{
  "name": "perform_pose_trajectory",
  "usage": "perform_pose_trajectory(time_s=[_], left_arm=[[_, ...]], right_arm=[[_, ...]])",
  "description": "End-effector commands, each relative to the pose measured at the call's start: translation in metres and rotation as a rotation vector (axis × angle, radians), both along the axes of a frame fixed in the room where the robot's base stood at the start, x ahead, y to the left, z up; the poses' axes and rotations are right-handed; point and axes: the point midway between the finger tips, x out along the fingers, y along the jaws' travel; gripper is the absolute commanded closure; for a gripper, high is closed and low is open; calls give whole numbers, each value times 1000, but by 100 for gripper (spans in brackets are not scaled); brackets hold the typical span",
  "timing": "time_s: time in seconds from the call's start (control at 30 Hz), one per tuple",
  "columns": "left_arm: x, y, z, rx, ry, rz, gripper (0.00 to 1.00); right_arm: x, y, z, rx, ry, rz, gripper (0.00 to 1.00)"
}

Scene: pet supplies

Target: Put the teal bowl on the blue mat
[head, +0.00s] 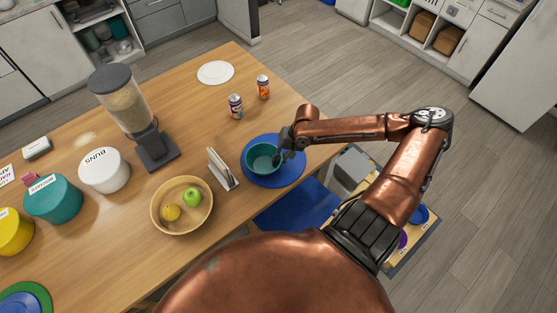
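The teal bowl (262,161) is over the round blue mat (291,174) near the right edge of the wooden table. It looks upright and within the mat's outline; I cannot tell whether it rests on the mat or hangs just above it. My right gripper (281,157) is at the bowl's right rim, its fingers small and dark there. I cannot make out whether they are shut on the rim. My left gripper is not in view.
A napkin holder (223,171) stands just left of the mat. A wooden fruit bowl (182,229), a dispenser (128,107), two cans (236,105) (263,87) and a white plate (216,72) are also on the table. Canisters (53,201) stand at the left.

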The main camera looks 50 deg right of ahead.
Motion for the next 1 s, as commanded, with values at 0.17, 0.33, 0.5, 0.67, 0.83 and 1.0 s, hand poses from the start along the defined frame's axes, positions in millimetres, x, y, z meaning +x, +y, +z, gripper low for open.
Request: perform_pose_trajectory(time_s=[0.17, 0.33, 0.5, 0.67, 0.83, 1.0], left_arm=[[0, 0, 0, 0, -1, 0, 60], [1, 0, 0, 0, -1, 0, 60], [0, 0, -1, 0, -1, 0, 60], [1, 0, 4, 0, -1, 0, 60], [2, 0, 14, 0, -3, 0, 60], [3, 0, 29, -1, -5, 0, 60]], right_arm=[[0, 0, 0, 0, 0, 0, 78], [0, 0, 0, -1, 1, 0, 78], [0, 0, 2, -2, 1, 1, 78], [-5, -7, 23, -5, 0, 0, 78], [-15, -18, 58, -6, 3, -1, 78], [-22, -26, 91, -6, 3, -1, 78]])
